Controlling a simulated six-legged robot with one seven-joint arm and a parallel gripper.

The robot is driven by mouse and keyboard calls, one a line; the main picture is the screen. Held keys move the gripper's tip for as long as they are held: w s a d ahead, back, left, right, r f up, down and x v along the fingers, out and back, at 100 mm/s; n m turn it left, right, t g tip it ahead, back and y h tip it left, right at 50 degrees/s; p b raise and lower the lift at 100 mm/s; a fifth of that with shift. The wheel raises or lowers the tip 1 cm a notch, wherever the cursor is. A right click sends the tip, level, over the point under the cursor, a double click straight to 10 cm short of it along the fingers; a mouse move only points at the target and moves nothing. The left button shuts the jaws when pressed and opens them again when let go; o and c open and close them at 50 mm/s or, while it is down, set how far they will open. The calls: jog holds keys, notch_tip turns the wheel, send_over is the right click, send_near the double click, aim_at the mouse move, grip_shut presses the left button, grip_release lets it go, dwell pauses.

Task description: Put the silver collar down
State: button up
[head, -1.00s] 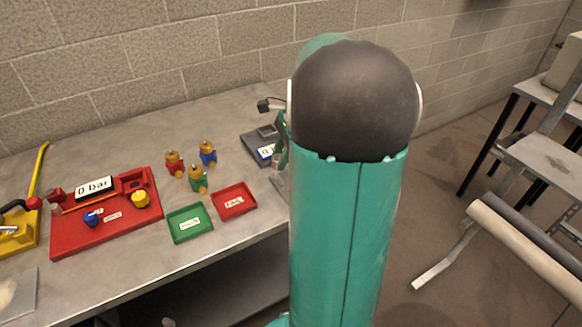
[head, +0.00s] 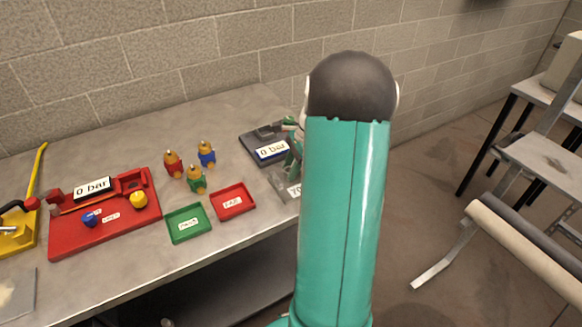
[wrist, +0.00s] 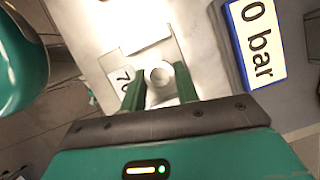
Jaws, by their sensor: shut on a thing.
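The silver collar (wrist: 159,73) shows in the wrist view as a small pale round piece between the two green fingers of my gripper (wrist: 160,84). My gripper is shut on it. Below the collar lies a bright metal surface, and I cannot tell whether the collar touches it. In the head view my gripper is mostly hidden behind my teal arm, near the right end of the bench (head: 120,145), and the collar cannot be made out.
A dark device with a "0 bar" display (head: 272,151) stands beside my gripper; its display (wrist: 256,40) is close in the wrist view. A red tray (head: 233,202), green tray (head: 187,224), several coloured fittings (head: 196,179) and a red rig (head: 105,215) are left.

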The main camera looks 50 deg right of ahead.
jog(key=shift+f, duration=0.1)
jog(key=o, duration=1)
jog(key=v, duration=1.2)
jog(key=a+r+n+h, duration=0.1)
jog(key=a+r+n, duration=0.2)
jog(key=a, duration=0.4)
jog(key=w+a+r+n+h, duration=0.1)
jog(key=a+r+n, duration=0.1)
jog(key=a+n, duration=0.35)
jog(key=a+r+n+h, duration=0.1)
jog(key=a+r+n, duration=0.15)
jog(key=a, duration=0.65)
jog(key=s+a+n+t, duration=0.1)
jog(key=s+a+n, duration=0.2)
jog(key=a+n, duration=0.1)
jog(key=s+a+n+t, duration=0.1)
jog(key=s+a+n, duration=0.2)
jog(key=a, duration=0.4)
jog(key=s+a+f+n+t+h, duration=0.1)
jog(key=s+a+n, duration=0.3)
jog(key=a+n, duration=0.1)
jog(key=shift+a+n, duration=0.4)
jog(key=shift+a, duration=0.3)
